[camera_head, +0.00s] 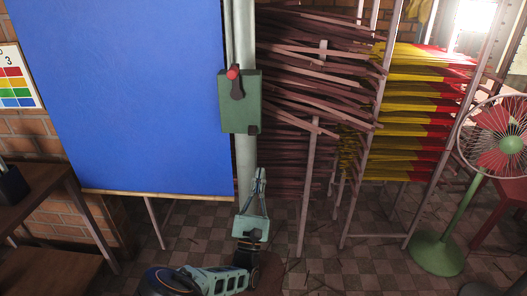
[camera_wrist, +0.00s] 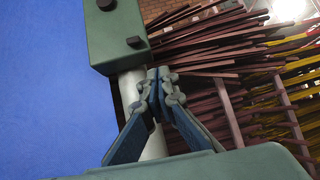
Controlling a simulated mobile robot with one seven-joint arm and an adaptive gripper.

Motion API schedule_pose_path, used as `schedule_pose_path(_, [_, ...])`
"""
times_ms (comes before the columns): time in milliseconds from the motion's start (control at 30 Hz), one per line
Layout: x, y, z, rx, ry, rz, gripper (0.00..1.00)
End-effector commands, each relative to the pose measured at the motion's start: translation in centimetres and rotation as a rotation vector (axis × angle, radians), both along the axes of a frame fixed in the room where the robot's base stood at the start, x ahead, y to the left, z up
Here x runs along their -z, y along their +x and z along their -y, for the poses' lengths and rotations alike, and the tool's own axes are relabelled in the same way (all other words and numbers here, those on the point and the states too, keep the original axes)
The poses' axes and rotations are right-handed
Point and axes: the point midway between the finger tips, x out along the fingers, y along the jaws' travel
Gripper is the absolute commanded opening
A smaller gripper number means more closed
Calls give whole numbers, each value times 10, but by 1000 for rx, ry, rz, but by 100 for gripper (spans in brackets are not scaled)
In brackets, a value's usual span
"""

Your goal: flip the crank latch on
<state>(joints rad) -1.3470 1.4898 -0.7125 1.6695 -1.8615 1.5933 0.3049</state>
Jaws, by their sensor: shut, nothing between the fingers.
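The crank latch (camera_head: 236,84) is a dark lever with a red knob on the front of a green box (camera_head: 241,115). The red knob is at the upper end, tilted slightly left. The box is fixed to a pale vertical pole. In the wrist view the box (camera_wrist: 120,35) is at the top, and the red knob is out of frame. My gripper (camera_head: 260,172) is below the box, in front of the pole, apart from the latch. Its fingers (camera_wrist: 162,74) meet at the tips, shut and empty, just below the box's lower right corner in the wrist view.
A large blue board (camera_head: 130,95) stands left of the pole. Racks of brown sticks (camera_head: 310,80) and red-yellow sticks (camera_head: 415,110) stand to the right. A green fan (camera_head: 510,145) stands far right, and a dark table (camera_head: 30,190) far left. A small dark knob (camera_head: 253,129) sits low on the box.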

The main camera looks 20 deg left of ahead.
Motion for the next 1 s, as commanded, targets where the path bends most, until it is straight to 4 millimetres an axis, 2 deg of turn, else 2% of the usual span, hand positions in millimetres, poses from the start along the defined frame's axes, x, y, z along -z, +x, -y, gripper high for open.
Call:
schedule_pose_path(33, [12,-3,-12,-39,-21,-2,0])
schedule_pose_path(100, [20,-7,-23,-76,-39,-6,0])
schedule_pose_path(200, [26,-9,-31,-102,-54,-10,0])
schedule_pose_path(567, [26,-9,-32,-105,-54,-10,0])
schedule_pose_path(767, [13,5,-35,-105,-51,-8,0])
schedule_pose_path(1000, [-17,43,-43,-104,-50,-8,0])
